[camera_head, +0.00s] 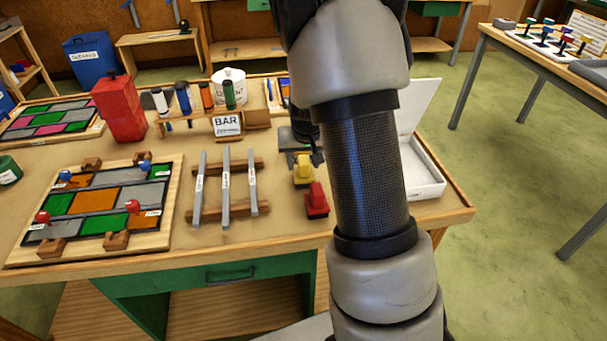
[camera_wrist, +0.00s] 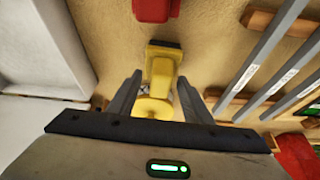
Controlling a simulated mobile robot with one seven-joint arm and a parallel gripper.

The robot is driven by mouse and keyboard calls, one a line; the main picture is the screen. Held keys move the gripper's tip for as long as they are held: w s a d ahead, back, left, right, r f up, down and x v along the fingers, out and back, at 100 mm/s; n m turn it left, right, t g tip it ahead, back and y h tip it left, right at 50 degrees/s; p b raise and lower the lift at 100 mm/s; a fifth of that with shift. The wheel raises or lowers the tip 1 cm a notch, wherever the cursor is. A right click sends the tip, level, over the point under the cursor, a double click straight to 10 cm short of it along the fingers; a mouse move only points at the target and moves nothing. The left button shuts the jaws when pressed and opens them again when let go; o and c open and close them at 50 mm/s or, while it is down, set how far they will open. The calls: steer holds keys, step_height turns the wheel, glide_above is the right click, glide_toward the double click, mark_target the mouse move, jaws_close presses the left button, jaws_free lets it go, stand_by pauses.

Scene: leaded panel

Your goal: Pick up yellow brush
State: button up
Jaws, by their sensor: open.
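The yellow brush (camera_head: 303,170) lies on the workbench, left of my arm and just behind a red brush (camera_head: 316,200). In the wrist view the yellow brush (camera_wrist: 160,82) sits between the two fingers of my gripper (camera_wrist: 158,90). The fingers are apart, one on each side of it, with gaps showing. In the head view my gripper (camera_head: 305,150) is partly hidden by my arm, above the far end of the yellow brush. The red brush also shows at the top of the wrist view (camera_wrist: 156,9).
A rack of grey bars (camera_head: 226,190) stands left of the brushes. An open white box (camera_head: 425,170) is at the right, partly behind my arm. A leaded panel (camera_head: 100,205) lies further left. Bare bench top (camera_head: 275,232) shows in front of the rack.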

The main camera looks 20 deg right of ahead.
jaws_close()
step_height(320, 180, up, 10)
steer(key=shift+r+p, duration=0.1)
steer(key=shift+p, duration=0.7)
steer(key=c, duration=1)
jaws_free()
steer(key=shift+c, duration=0.2)
steer(key=shift+d, duration=0.1)
